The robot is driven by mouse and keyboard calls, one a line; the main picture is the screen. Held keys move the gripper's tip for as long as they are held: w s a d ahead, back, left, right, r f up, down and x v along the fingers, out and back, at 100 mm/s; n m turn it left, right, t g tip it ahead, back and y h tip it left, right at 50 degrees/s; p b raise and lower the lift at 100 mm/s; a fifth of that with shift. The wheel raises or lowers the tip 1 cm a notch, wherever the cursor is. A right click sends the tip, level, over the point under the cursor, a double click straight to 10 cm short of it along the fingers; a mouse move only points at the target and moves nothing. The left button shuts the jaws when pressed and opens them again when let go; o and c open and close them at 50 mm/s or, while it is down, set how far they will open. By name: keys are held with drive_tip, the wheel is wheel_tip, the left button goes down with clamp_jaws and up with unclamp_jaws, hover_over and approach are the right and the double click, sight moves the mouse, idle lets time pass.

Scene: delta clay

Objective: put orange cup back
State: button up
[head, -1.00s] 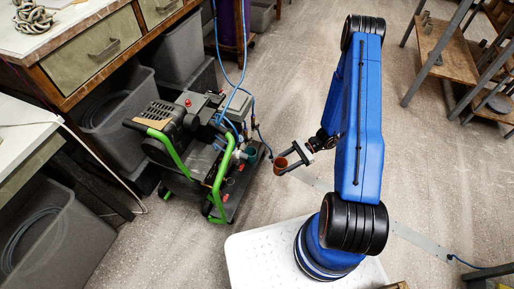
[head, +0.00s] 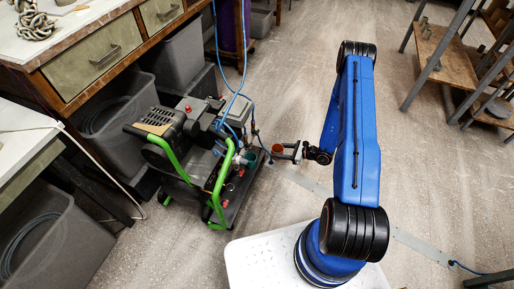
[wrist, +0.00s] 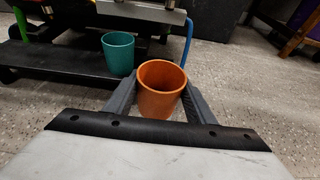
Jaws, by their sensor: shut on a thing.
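The orange cup (wrist: 160,95) is upright between the two fingers of my gripper (wrist: 158,98) in the wrist view. My gripper is shut on it. In the head view the orange cup (head: 277,149) is at the tip of my gripper (head: 283,154), just right of the machine with green handles (head: 183,145). A teal cup (wrist: 118,53) stands on the machine's dark base plate (wrist: 70,62), left of and beyond the orange cup. The orange cup appears off the plate, over the floor side. The cup's underside is hidden.
Blue hoses (head: 238,85) rise from the machine. Grey bins (head: 50,235) and a workbench (head: 95,60) stand at the left. A shelf rack (head: 447,55) stands at the right. The speckled floor (head: 290,75) beyond my arm is clear.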

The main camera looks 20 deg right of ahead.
drive_tip(key=w+a, duration=0.1)
drive_tip(key=a, duration=0.1)
drive_tip(key=w+a, duration=0.2)
drive_tip(key=a, duration=0.1)
drive_tip(key=w+a, duration=0.2)
drive_tip(key=shift+w+a, duration=0.2)
drive_tip(key=shift+a, duration=0.05)
drive_tip(key=w+a, duration=0.1)
drive_tip(key=a, duration=0.2)
drive_tip(key=shift+w, duration=0.4)
drive_tip(key=shift+d+f, duration=0.3)
drive_tip(key=shift+f, duration=0.5)
drive_tip(key=shift+f, duration=0.1)
drive_tip(key=o, duration=0.8)
drive_tip(key=shift+o, duration=0.2)
